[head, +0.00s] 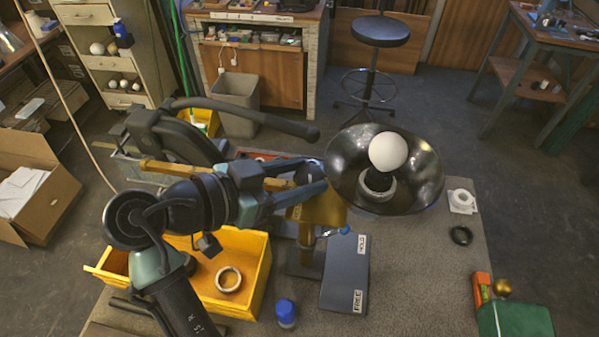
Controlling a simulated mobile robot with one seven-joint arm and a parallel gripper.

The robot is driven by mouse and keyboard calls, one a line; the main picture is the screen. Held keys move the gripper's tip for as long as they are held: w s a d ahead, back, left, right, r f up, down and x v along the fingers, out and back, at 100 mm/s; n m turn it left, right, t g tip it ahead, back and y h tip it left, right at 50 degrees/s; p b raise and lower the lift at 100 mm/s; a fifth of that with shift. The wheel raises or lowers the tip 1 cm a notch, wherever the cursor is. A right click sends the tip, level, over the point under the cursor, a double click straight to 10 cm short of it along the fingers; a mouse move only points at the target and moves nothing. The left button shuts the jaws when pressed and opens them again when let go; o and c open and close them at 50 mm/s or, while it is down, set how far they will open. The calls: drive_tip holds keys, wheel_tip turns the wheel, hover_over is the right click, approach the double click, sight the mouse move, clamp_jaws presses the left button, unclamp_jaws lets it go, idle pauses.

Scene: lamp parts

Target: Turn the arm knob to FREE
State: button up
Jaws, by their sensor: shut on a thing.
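The lamp's yellow arm (158,167) runs behind my gripper toward a dark metal shade (345,190) with a white bulb (388,152) in it. A yellow bracket (322,209) and post stand on a dark base. A grey plate (343,285) beside the post carries the labels HOLD (362,245), at its far end, and FREE (357,301), at its near end. My gripper (316,180) reaches right to the lamp joint by the shade, its fingers shut on the arm knob. The knob is mostly hidden by the fingers, so its setting cannot be read.
A yellow bin (248,262) holding a pale ring (228,279) stands left of the base. A blue-capped bottle (286,312) is near the front. A white fitting (462,200), black ring (461,236) and green box (515,320) lie right. The bench (425,285) is clear right of the plate.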

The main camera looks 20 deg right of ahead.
clamp_jaws()
drive_tip(key=n+t, duration=0.1)
drive_tip(key=t, duration=0.1)
drive_tip(key=n+t+y, duration=0.1)
drive_tip(key=n+t, duration=0.1)
drive_tip(key=shift+s+d+n+y, duration=0.15)
drive_tip(key=shift+s+n+y, duration=0.15)
drive_tip(key=shift+s, duration=0.05)
drive_tip(key=shift+s+d+r+n+t+y, duration=0.1)
drive_tip(key=shift+n+t+y, duration=0.6)
drive_tip(key=shift+n+t, duration=0.2)
drive_tip(key=shift+s+d+n+t+y, duration=0.1)
drive_tip(key=shift+n+t+y, duration=0.65)
drive_tip(key=shift+n, duration=0.25)
drive_tip(key=shift+t, duration=0.25)
